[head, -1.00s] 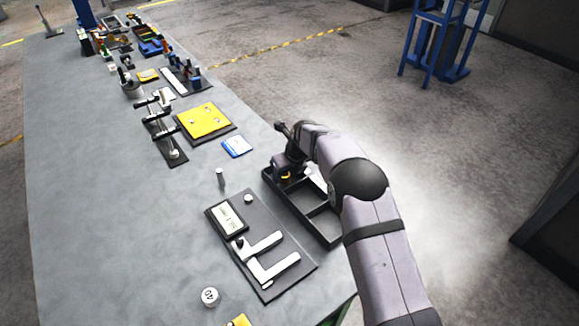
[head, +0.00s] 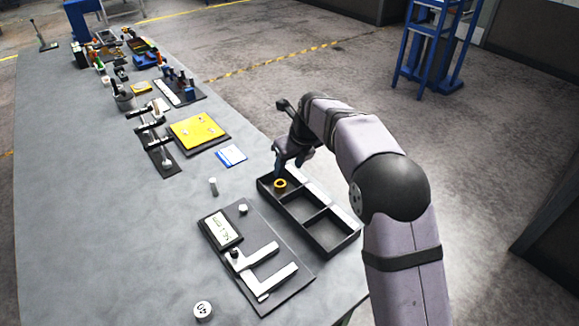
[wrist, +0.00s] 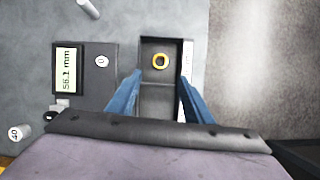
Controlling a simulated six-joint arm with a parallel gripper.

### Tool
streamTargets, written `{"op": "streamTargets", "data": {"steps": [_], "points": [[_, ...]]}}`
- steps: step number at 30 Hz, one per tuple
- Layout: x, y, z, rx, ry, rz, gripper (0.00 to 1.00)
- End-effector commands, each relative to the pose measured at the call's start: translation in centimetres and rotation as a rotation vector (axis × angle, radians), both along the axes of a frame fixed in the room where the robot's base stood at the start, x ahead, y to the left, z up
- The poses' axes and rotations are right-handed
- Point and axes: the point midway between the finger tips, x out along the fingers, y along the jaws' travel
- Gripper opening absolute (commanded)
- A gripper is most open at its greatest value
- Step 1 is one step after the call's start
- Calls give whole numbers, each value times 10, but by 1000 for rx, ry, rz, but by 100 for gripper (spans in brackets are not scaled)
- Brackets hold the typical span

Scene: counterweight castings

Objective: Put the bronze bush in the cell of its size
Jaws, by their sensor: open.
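The bronze bush (head: 280,184) is a small yellow-gold ring lying in the far-left cell of a black tray (head: 333,252) with three cells in a row. In the wrist view the bush (wrist: 160,61) rests flat on the floor of the far cell, clear of my fingers. My gripper (head: 288,158) is above that end of the tray. In the wrist view my gripper (wrist: 158,85) has its two blue fingers spread wide, with nothing between them. The other two cells look empty in the head view.
A black gauge board (head: 285,268) beside the tray has a display, which reads 56.1 mm in the wrist view (wrist: 67,70). A grey pin (head: 213,186), a round weight marked 40 (head: 203,310) and a blue-white card (head: 231,156) lie nearby. The table edge is close beyond the tray.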

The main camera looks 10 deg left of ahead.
Motion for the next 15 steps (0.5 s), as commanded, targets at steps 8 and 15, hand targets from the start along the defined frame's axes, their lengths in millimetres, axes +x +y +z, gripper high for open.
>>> {"op": "streamTargets", "data": {"steps": [8,15], "points": [[-1,-2,2,-5,-1,8,46],[-19,-31,1,-93,-29,190,46]]}}
